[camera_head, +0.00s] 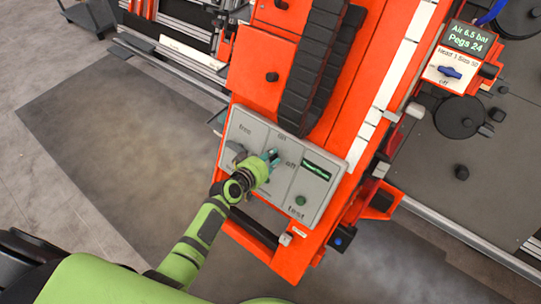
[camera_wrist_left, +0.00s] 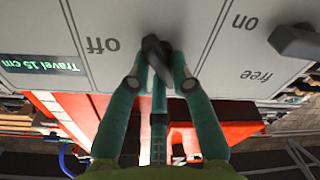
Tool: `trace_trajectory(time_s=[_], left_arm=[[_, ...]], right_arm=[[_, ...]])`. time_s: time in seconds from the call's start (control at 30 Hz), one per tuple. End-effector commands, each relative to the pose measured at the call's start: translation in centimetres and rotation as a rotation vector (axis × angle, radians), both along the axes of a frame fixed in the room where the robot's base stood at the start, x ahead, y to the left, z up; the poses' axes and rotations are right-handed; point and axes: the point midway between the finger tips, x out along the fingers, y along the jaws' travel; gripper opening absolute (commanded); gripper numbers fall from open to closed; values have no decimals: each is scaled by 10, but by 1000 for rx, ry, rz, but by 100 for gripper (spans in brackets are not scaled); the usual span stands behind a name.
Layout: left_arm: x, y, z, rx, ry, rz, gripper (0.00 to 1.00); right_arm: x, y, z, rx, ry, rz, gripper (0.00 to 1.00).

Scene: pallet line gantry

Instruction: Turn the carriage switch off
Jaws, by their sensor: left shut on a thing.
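The grey control panel (camera_head: 318,190) is mounted on the orange carriage (camera_head: 262,75). It carries "free", "on", "off" and "test" lettering. My left gripper (camera_head: 270,157) is at the middle of the panel, near "on" and "off". In the left wrist view, the green fingers of my left gripper (camera_wrist_left: 158,75) are closed around the dark carriage switch (camera_wrist_left: 154,47). The switch's lower part is between the fingers. "Off" reads upside down to its left and "on" to its right. I cannot tell exactly which label the handle points to. My right gripper is not in view.
Another dark knob (camera_wrist_left: 297,40) is on the panel by "free". A green button (camera_head: 300,200) sits by "test", below a small display (camera_head: 316,170) reading "Travel 15 cm". A separate blue switch (camera_head: 450,72) is on a box at upper right. A black cable chain (camera_head: 318,65) rises above the panel.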

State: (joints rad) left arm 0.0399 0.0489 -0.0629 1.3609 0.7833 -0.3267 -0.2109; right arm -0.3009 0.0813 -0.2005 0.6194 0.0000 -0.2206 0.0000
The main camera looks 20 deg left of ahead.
Motion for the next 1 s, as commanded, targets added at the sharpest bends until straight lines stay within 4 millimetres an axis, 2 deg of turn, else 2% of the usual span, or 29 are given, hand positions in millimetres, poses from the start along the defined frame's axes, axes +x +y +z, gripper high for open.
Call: trace_trajectory(time_s=[0.6,1.0], left_arm=[[1,2,3,-487,177,275,0],[2,4,1,-720,261,407,0]], right_arm=[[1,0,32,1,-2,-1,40],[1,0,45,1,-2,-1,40]])
